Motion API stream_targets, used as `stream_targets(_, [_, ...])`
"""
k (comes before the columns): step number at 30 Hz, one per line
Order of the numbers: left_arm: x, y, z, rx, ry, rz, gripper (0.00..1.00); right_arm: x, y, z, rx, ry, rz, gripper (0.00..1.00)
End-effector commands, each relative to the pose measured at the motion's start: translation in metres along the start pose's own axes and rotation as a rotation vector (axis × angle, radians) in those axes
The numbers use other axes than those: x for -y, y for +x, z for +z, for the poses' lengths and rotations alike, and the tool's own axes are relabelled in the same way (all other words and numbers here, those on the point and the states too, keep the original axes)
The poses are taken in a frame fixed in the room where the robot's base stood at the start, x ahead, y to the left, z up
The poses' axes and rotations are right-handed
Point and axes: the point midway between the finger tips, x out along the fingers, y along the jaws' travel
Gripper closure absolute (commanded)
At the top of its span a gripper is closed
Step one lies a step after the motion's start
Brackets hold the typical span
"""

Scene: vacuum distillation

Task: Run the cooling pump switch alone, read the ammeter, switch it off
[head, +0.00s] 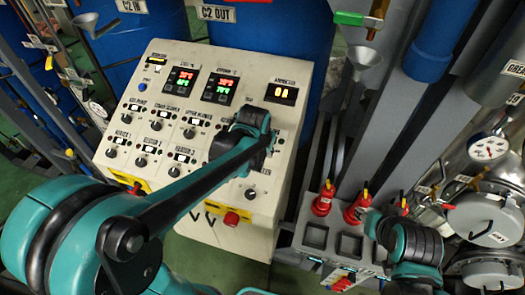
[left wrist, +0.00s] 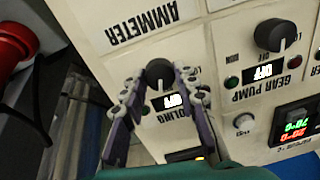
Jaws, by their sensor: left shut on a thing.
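The sloped white control panel (head: 170,62) stands in front of my left arm in the head view. Its ammeter (head: 284,95) shows 0A. My left gripper (left wrist: 158,85) is shut on the black cooling pump knob (left wrist: 158,71), one finger on each side. In the head view that gripper hides the knob and the panel around it. The small display below the knob (left wrist: 168,101) is partly covered by a finger, and its wording is unclear. My right arm's end shows at the lower right of the head view, but its fingers cannot be made out.
The gear pump knob (left wrist: 270,35) sits beside the cooling knob, with its display (left wrist: 263,72) reading OFF. Several other knobs fill the panel's left part. A red stop button (head: 231,218) is on the lower front.

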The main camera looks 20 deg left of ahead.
Motion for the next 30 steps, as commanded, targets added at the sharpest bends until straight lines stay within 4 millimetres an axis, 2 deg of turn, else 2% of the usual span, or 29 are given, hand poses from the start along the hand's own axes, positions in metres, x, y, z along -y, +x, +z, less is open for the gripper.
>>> stream_targets(18, [0.000,0.000,0.001,-0.021,0.541,0.012,0.99,0.000,0.013,0.009,0.000,0.000,0.000,0.60])
stream_targets(30, [0.000,0.000,0.001,-0.027,0.710,0.015,0.99,0.000,0.015,0.011,0.000,0.000,0.000,0.60])
